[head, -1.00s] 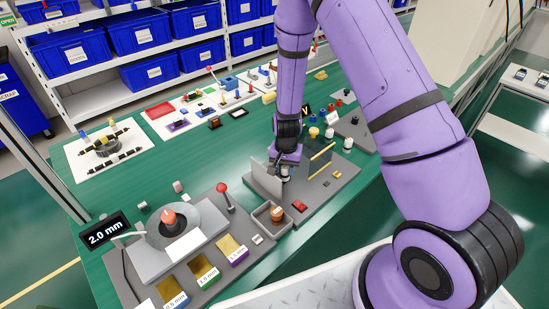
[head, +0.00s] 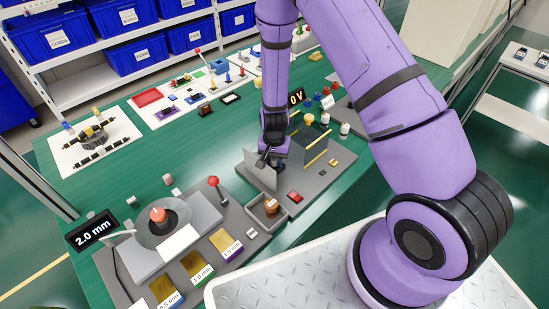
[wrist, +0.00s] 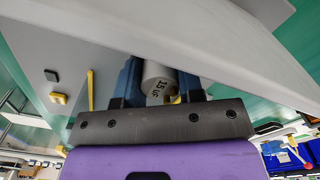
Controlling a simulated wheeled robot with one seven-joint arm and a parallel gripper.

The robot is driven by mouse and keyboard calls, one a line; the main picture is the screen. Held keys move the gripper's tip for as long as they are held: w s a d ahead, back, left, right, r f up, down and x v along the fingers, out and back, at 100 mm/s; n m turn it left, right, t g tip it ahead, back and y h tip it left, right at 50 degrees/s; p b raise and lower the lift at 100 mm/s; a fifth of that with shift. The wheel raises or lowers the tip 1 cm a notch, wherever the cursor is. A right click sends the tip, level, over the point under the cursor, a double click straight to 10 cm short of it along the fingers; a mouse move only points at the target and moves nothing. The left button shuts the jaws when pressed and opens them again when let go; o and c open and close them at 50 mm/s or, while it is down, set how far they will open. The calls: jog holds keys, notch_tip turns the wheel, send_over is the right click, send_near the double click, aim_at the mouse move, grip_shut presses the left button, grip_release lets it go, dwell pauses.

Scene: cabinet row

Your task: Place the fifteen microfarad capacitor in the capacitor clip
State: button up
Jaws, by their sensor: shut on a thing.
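My gripper (wrist: 160,85) is shut on a light grey cylinder marked 15 uF, the capacitor (wrist: 158,78), which sits between its two blue fingers in the wrist view. In the head view my gripper (head: 272,157) is over the grey fixture plate (head: 318,178), close beside an upright light grey panel (head: 261,174). The panel partly hides the fingers there, so I cannot see the capacitor's lower end. I cannot make out the capacitor clip with certainty.
A small tray (head: 257,218) holds a brown cylinder (head: 271,206). A red-knobbed lever (head: 213,181) stands left.

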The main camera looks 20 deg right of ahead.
jog(key=o, duration=0.9)
jog(key=s+d+r+n+t+y, duration=0.15)
jog(key=s+r, duration=0.25)
jog(key=r, duration=1.5)
jog(key=s+d+r+n+t, duration=0.1)
jog(key=s+r+n, duration=0.15)
jog(key=r, duration=1.55)
jog(key=shift+s+d+r+n+t+h, duration=0.25)
jog(key=shift+s+d+r+n+t, duration=0.35)
jog(key=shift+s+r, duration=2.1)
jog(key=shift+s+d+r+n+t+h, duration=0.3)
jog(key=shift+s+d+r, duration=0.9)
jog(key=shift+s, duration=2.6)
jog(key=shift+s+d+r+n+t+h, duration=0.2)
jog(key=shift+s+d+r+n+t, duration=0.3)
jog(key=shift+s+r, duration=2.3)
